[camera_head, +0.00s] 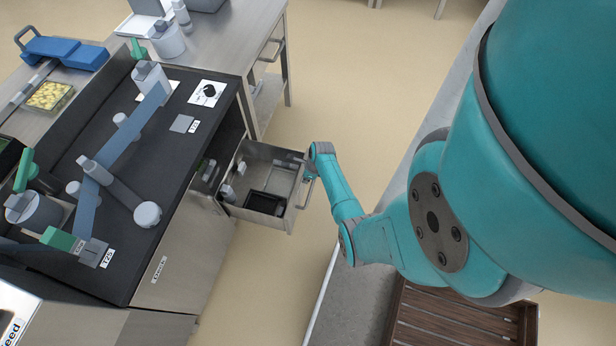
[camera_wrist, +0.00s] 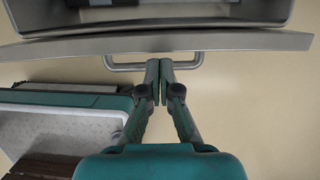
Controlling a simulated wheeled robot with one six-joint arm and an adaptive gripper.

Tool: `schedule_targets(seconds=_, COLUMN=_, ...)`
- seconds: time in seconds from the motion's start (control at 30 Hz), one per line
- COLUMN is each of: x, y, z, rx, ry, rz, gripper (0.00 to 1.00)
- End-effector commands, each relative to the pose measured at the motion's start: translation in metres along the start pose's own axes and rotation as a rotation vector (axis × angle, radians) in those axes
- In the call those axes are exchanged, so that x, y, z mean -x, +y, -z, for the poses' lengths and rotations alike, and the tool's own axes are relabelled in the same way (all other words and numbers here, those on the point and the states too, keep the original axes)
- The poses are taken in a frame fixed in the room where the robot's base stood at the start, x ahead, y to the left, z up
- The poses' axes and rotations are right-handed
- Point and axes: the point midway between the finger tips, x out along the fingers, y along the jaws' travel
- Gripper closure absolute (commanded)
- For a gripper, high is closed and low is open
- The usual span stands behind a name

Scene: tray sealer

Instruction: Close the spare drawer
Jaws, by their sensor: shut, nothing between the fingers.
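The spare drawer (camera_head: 297,201) is a grey metal drawer, pulled out of the cabinet under the black worktop. In the wrist view its front edge (camera_wrist: 235,42) runs across the top. A bar handle (camera_wrist: 116,66) sticks out from the front. My gripper (camera_wrist: 160,70) is shut and empty, with its fingertips at the middle of the handle bar. I cannot tell whether they touch it. In the head view my wrist is beside the drawer's front right corner, and the fingers are not clear there.
A black tray (camera_head: 265,203) and small grey items lie in the drawer. The black worktop (camera_head: 165,185) carries a machine with blue-grey bars. A steel table (camera_head: 235,30) stands behind. A wooden slatted crate (camera_head: 450,322) is at the lower right. The floor before the drawer is clear.

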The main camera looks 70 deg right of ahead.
Motion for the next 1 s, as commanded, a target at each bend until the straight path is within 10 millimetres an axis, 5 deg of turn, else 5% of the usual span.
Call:
schedule_targets(seconds=0.57, x=-0.001, y=0.0, z=-0.005, rx=-0.001, ry=0.0, rz=0.0, gripper=1.0)
schedule_targets(seconds=1.0, x=-0.018, y=0.0, z=-0.076, rx=0.003, ry=0.0, rz=0.0, gripper=1.0)
